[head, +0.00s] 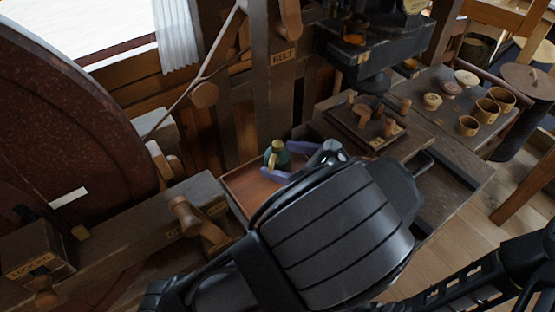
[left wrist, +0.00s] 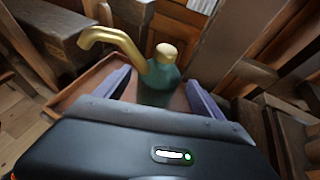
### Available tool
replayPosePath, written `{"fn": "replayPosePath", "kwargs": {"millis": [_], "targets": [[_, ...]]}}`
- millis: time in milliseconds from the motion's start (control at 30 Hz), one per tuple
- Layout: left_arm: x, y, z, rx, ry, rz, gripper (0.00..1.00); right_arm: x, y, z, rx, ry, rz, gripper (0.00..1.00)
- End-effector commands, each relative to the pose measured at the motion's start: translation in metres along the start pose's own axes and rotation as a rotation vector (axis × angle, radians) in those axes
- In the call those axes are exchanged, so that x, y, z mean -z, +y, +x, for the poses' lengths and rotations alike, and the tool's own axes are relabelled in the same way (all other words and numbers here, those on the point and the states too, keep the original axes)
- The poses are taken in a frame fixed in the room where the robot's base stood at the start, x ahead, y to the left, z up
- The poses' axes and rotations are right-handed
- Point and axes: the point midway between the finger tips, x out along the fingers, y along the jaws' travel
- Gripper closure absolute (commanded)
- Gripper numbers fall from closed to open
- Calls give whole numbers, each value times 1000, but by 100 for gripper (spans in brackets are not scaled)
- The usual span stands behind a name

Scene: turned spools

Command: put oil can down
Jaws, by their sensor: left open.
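The oil can has a dark green body with a brass cap and a curved brass spout. In the head view the oil can (head: 278,155) stands upright in a shallow reddish-brown wooden tray (head: 242,186). My left gripper (head: 276,160) is open, with its purple fingers on either side of the can. In the left wrist view the oil can (left wrist: 157,88) is between the spread fingers of my left gripper (left wrist: 158,84), and its spout points left. Its base is hidden behind the gripper body. My right gripper is not in view.
A wooden post marked BELT (head: 275,80) rises behind the tray. A large dark red wheel (head: 70,130) stands at the left. A bench (head: 440,115) at the right holds several turned wooden cups and lids. A beam with a peg (head: 185,212) lies left of the tray.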

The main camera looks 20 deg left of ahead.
Motion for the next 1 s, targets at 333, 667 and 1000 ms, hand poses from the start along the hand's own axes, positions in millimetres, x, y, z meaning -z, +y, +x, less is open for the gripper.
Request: {"fn": "replayPosePath", "kwargs": {"millis": [333,667,1000], "targets": [[-2,3,44,-3,-1,-1,21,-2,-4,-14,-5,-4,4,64],[-1,3,45,-1,0,-1,21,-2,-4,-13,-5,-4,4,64],[-1,3,44,-1,0,-1,26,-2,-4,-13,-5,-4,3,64]]}}
